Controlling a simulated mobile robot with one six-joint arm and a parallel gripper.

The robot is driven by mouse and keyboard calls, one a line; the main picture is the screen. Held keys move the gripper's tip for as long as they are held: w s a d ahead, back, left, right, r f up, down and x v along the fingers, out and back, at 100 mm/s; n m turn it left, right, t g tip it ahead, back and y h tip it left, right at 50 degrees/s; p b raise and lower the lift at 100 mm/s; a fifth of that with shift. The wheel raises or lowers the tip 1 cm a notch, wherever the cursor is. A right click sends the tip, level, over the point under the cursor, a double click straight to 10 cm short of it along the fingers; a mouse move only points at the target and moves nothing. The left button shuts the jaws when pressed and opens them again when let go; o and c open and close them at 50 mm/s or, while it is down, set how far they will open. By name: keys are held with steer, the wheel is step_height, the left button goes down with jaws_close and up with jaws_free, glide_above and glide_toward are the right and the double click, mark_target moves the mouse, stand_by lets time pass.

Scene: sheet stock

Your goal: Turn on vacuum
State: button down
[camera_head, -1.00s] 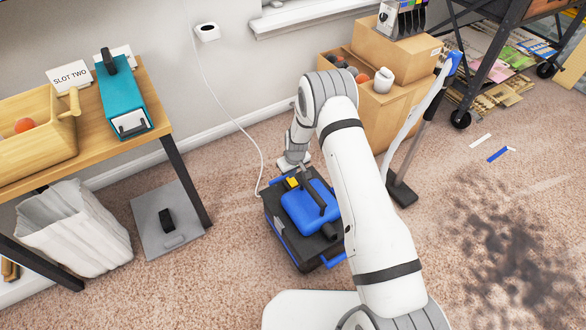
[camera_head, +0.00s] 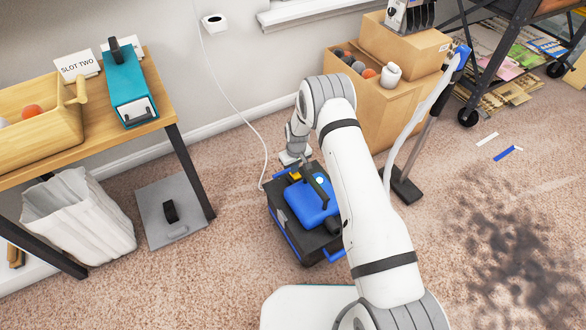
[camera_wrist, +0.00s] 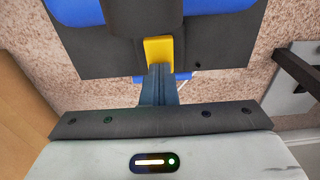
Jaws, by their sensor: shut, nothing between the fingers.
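The vacuum (camera_head: 313,207) is a black box with a blue top and a dark handle, standing on the carpet. A yellow switch (camera_head: 294,176) sits on its far side in the head view. In the wrist view the yellow switch (camera_wrist: 158,50) is at top centre, in front of the blue and black body. My gripper (camera_wrist: 160,75) is shut and empty, with its fingertips right at the switch's edge; I cannot tell if they press on it. A small pale spot shows by the handle in the head view.
A white cord runs from the wall socket (camera_head: 214,23) to the vacuum. The hose and floor head (camera_head: 404,187) stand to the right by cardboard boxes (camera_head: 385,110). A wooden table (camera_head: 110,140) is at left. Dark dirt (camera_head: 510,250) lies on open carpet at right.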

mark_target(299, 177)
steer(key=shift+s+d+f+p, duration=0.2)
steer(key=shift+s+d, duration=0.1)
steer(key=shift+s, duration=0.25)
steer(key=shift+s+d+f+p, duration=0.15)
steer(key=shift+s+d, duration=0.1)
steer(key=shift+s, duration=0.3)
step_height(299, 177, up, 15)
steer(key=p, duration=0.5)
steer(key=shift+s+d+f, duration=0.2)
steer(key=shift+f, duration=0.1)
steer(key=shift+d+t+b, duration=0.15)
steer(key=shift+t+b, duration=0.25)
steer(key=shift+b, duration=1.25)
